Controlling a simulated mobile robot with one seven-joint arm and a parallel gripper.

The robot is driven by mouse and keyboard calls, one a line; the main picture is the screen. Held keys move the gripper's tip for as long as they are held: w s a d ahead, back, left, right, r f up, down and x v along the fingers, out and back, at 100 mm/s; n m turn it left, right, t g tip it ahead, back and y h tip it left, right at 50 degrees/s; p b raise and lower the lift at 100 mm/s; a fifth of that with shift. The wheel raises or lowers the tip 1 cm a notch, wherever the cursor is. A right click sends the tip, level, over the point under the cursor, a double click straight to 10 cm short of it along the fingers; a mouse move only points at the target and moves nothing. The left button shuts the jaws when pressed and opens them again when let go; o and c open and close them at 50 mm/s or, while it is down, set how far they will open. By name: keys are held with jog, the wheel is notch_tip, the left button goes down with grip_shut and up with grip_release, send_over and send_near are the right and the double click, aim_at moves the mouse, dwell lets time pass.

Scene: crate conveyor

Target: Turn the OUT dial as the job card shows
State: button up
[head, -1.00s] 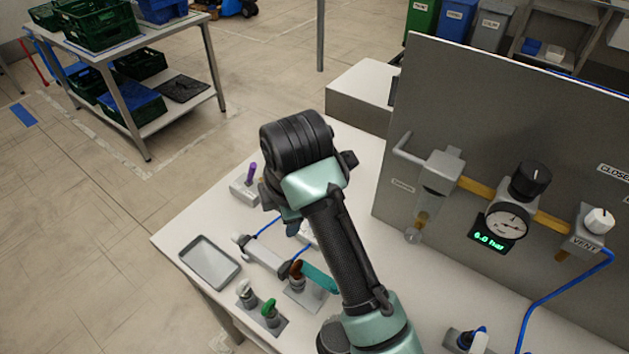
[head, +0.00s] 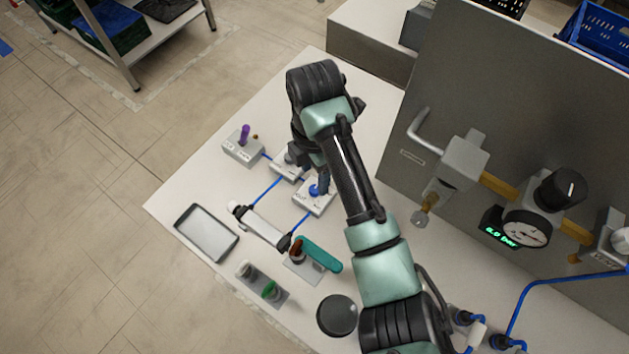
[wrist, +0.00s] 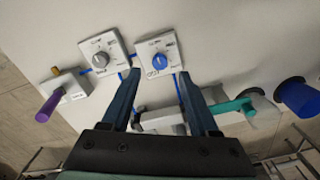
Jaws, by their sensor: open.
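Two small dial boxes lie side by side on the white table. One has a blue knob (wrist: 159,61), whose box (head: 313,197) also shows in the head view. The other has a grey knob (wrist: 100,59). Their lettering is too small to read surely, so I cannot tell which is marked OUT. My gripper (wrist: 159,76) is open and empty. Its fingertips sit either side of the blue knob in the wrist view; whether they are level with it I cannot tell. In the head view my arm partly hides both boxes. I see no readable job card.
A purple-handled lever box (head: 243,145) stands left of the dials. Blue hoses run to a white cylinder (head: 262,228), with a teal handle (head: 318,253) nearby. A grey tray (head: 206,233) lies at the left edge. An upright panel (head: 450,90) with a gauge (head: 525,229) stands right.

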aim_at(315, 188)
notch_tip(315, 188, down, 5)
dwell(0.3)
grip_shut()
